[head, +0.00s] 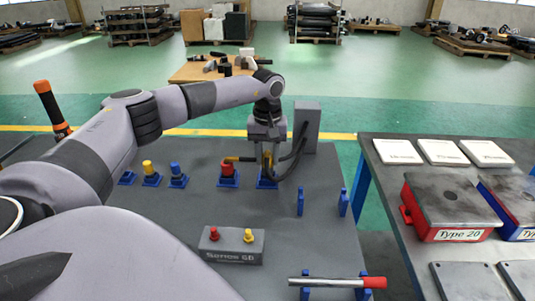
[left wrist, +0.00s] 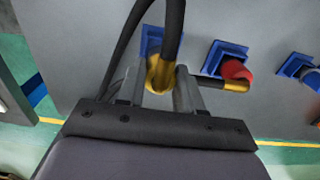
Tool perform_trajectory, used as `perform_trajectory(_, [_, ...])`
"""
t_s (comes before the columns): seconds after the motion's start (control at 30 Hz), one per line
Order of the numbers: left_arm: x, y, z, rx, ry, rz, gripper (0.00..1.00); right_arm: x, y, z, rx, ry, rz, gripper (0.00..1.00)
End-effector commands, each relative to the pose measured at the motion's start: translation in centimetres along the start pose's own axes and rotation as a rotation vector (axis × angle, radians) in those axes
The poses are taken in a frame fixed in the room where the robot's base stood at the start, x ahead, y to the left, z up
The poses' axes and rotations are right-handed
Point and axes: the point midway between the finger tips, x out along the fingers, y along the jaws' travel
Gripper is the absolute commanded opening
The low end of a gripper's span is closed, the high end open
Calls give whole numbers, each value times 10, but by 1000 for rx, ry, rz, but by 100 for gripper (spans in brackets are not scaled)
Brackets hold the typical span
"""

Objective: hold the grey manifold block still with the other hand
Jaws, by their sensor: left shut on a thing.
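The grey manifold block (head: 215,246), low and labelled, with a red and a yellow fitting on top, sits on the near part of the dark table. No gripper touches it. My left gripper (head: 267,158) is at the back of the table, well behind the block. Its fingers (left wrist: 160,84) are shut on a yellow hose coupling (left wrist: 157,70) at a blue holder (left wrist: 150,40). A black hose (left wrist: 172,25) runs to this coupling. Whether it is seated in the holder or just above it I cannot tell. My right gripper is not in view.
A tall grey box (head: 307,120) with black hoses stands behind the left gripper. A red coupling (head: 227,168) stands beside it. Blue holders with fittings are at left. A red-ended bar (head: 335,282) lies near the front. A second table (head: 400,185) stands right.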

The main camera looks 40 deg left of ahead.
Motion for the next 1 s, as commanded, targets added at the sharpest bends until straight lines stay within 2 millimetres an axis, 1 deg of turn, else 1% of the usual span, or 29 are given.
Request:
perform_trajectory(0.67, [28,0,0,0,0,1,1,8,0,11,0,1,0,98])
perform_trajectory(0.7, [26,0,0,0,1,2,48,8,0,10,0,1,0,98])
perform_trajectory(0.73, [26,0,0,0,1,1,58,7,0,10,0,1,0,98])
perform_trajectory(0.77, [26,0,0,0,1,1,65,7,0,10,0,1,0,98])
perform_trajectory(1.0, [27,0,0,0,0,0,65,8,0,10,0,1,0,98])
